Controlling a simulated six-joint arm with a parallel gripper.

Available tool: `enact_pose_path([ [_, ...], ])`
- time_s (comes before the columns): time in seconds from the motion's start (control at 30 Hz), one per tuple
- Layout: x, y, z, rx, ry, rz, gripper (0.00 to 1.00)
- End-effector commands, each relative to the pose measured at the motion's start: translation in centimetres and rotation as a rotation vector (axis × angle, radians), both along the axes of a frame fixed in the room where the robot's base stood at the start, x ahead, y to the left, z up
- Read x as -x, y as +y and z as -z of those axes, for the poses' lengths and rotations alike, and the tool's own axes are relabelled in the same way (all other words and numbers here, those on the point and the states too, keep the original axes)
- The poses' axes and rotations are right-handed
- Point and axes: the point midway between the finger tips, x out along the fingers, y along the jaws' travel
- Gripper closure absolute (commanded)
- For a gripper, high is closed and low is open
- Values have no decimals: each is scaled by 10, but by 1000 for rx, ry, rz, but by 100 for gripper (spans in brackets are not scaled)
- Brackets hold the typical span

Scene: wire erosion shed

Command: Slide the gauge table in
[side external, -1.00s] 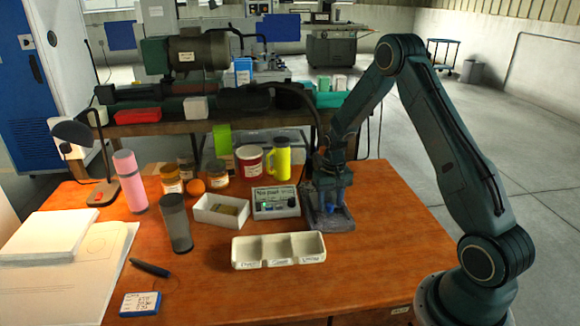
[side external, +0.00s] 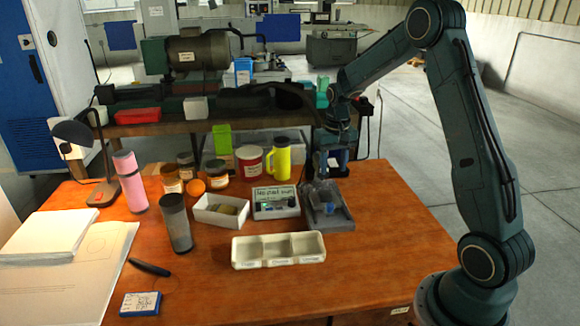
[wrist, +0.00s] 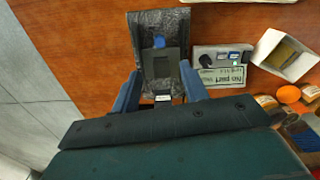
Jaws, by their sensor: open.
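The gauge is a dark grey fixture (side external: 338,219) on the orange table, right of the display box. A blue piece (side external: 331,211) shows at its near end. In the wrist view the fixture (wrist: 157,20) lies ahead, with a flat dark plate (wrist: 160,68) behind the blue piece (wrist: 159,41); I cannot tell how far this plate is slid in. My gripper (side external: 333,168) is above the far end of the fixture, jaws apart and empty. In the wrist view its blue fingers (wrist: 160,76) stand either side of the fixture's near part.
A display box (side external: 275,202) reading "No part" stands just left of the fixture, beside a white open box (side external: 206,215). A three-compartment tray (side external: 279,263) lies in front. The table's right side is clear.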

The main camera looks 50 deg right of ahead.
Motion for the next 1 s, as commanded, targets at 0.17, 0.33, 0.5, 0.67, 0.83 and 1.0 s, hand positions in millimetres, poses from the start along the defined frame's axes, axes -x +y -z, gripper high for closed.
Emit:
enact_pose_path([
  [0.17,0,0,-7,0,0,0,56],
  [0.33,0,0,-7,-1,1,0,56],
  [0.5,0,0,-7,0,0,-2,73],
  [0.67,2,0,-2,1,-14,-44,100],
  [0.83,7,2,13,7,-63,-178,100],
  [1.0,15,7,33,29,-147,-388,100],
])
